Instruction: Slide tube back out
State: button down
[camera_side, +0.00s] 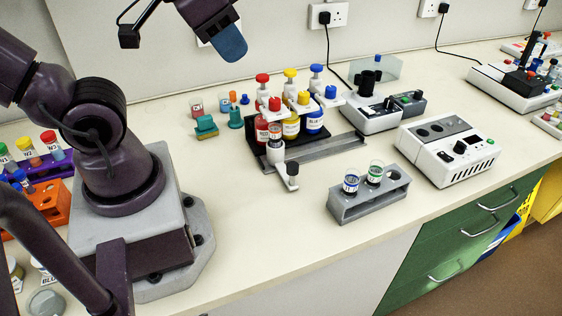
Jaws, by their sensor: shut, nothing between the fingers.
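A dispensing stand (292,138) holds three bottles with coloured pump tops: a red bottle (262,130), a yellow bottle (291,126) and a blue bottle (315,121). A small tube (275,132) with red contents stands in front of the red bottle, at the left end of a grey rail (335,147). My gripper (229,44), with blue fingertips, is shut and empty. It hangs high at the top, up and left of the stand, apart from the tube and knob.
A grey rack (346,211) with two labelled tubes stands in front, right of the knob. A white device with round wells (445,160) is further right. Small teal and orange items lie left of the stand. Bare bench lies around the knob.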

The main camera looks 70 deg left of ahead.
dwell(0.4)
jog(key=c, duration=1.3)
grip_release()
jog(key=shift+w+f, duration=0.1)
jog(key=shift+f, duration=0.1)
jog(key=o, duration=0.5)
jog(key=f+g, duration=0.1)
jog(key=w+f, duration=0.1)
jog(key=shift+w+a+f+g, duration=0.1)
jog(key=shift+a+f+g, duration=0.1)
jog(key=shift+f+g, duration=0.15)
jog(key=shift+c, duration=0.2)
jog(key=n+g, duration=0.4)
jog(key=n, duration=0.1)
send_over(293, 165)
notch_tip(293, 165, down, 14)
notch_tip(293, 165, down, 12)
jog(key=shift+f, duration=0.2)
grip_shut()
